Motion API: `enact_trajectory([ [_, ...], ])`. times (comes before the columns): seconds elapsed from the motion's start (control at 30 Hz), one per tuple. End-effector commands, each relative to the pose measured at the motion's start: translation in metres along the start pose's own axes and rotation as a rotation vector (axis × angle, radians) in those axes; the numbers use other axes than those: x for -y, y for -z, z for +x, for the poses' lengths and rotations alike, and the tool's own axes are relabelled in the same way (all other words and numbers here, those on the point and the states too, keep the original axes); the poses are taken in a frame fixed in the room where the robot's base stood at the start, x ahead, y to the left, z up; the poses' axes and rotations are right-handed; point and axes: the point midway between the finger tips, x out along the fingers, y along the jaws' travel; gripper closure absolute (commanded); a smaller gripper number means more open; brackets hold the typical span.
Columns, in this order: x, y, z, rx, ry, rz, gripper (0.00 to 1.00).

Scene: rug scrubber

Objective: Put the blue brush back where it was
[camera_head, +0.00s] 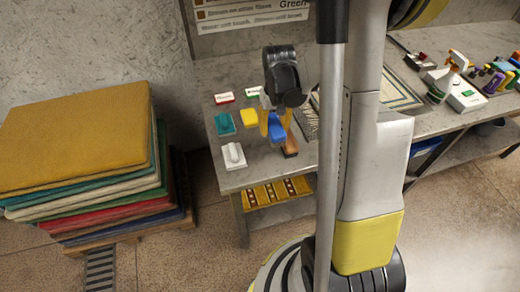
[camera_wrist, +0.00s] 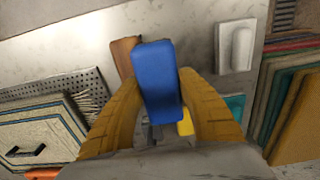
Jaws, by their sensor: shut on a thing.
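The blue brush (camera_head: 277,129) is between the yellow fingers of my gripper (camera_head: 274,124), over the left end of the grey table (camera_head: 245,178). In the wrist view the blue brush (camera_wrist: 158,82) stands between both fingers of my gripper (camera_wrist: 160,86), which are shut on it. I cannot tell whether its underside touches the table. A brown brush (camera_head: 290,146) is close beside it on the right in the head view and partly behind it in the wrist view (camera_wrist: 126,54). A yellow brush (camera_head: 249,118) is just to its left.
A teal brush (camera_head: 225,124) and a white brush (camera_head: 233,156) lie along the table's left side. Stacked rugs (camera_head: 75,135) stand left of the table. Spray bottles (camera_head: 447,77) stand far right.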

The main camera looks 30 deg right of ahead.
Motion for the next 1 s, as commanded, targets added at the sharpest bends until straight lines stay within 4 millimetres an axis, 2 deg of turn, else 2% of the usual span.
enact_trajectory([
  [0.03,0.012,-0.002,0.010,0.000,0.000,-0.005,0.95],
  [0.1,0.025,-0.005,0.017,0.000,0.000,-0.004,0.95],
  [0.27,0.040,-0.007,0.025,0.000,0.000,-0.001,0.95],
  [0.37,0.042,-0.008,0.030,0.000,0.000,0.000,0.95],
  [0.6,0.042,-0.008,0.065,0.000,0.000,0.001,0.95],
  [1.0,0.042,-0.008,0.070,0.000,0.000,0.001,0.95],
])
